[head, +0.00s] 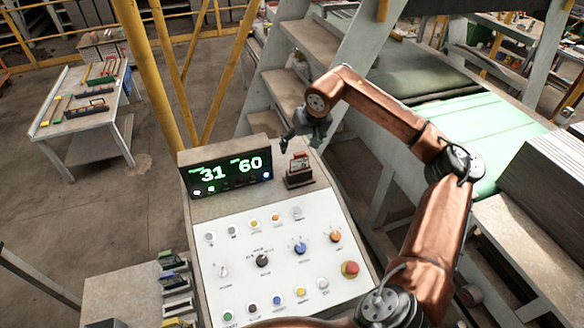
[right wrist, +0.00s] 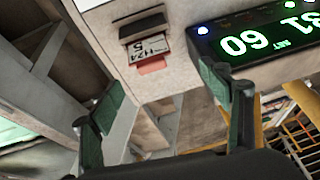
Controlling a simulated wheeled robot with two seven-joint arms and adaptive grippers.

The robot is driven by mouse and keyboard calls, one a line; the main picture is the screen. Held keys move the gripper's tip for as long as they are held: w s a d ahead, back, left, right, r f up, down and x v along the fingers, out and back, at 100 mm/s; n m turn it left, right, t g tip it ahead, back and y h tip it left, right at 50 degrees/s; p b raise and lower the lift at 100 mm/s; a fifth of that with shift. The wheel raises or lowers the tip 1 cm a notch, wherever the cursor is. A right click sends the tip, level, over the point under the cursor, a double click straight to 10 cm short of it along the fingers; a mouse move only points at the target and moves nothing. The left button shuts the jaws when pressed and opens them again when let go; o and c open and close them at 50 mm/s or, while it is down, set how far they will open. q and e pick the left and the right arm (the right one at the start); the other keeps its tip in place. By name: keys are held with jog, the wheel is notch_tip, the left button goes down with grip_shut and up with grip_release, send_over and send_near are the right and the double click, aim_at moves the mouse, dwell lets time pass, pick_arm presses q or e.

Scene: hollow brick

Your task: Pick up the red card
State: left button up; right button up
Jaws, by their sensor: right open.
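The red card (head: 299,162) stands upright in a small dark holder (head: 299,179) on the console's upper ledge, right of the green number display. In the right wrist view the card shows a white printed label and a red end (right wrist: 152,65) sticking out of the dark holder (right wrist: 141,25). My right gripper (head: 290,139) is open and empty, just behind and above the card in the head view. In the right wrist view its two green-padded fingers (right wrist: 164,88) are spread apart, with the card beyond the gap between them. My left gripper is not in view.
The display (head: 226,172) reads 31 and 60 and stands close to the card's left. The sloped panel (head: 215,255) carries several knobs and buttons, including a red one (head: 349,269). Metal stairs (head: 285,90) rise behind, and a green conveyor (head: 490,130) lies to the right.

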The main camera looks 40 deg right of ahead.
aim_at(301, 154)
jog(key=shift+s+d+f+h, duration=0.3)
jog(key=shift+d+h, duration=0.1)
jog(key=shift+d, duration=0.2)
jog(key=shift+p+x, duration=0.5)
jog(key=shift+x, duration=0.65)
jog(key=x, duration=0.1)
jog(key=p+x, duration=0.2)
jog(key=x, duration=0.1)
jog(key=shift+s+a+f, duration=0.1)
jog(key=shift+a+f, duration=0.05)
jog(key=shift+a, duration=0.15)
jog(key=shift+d+f, duration=0.1)
jog(key=shift+f, duration=0.2)
jog(key=c, duration=1.2)
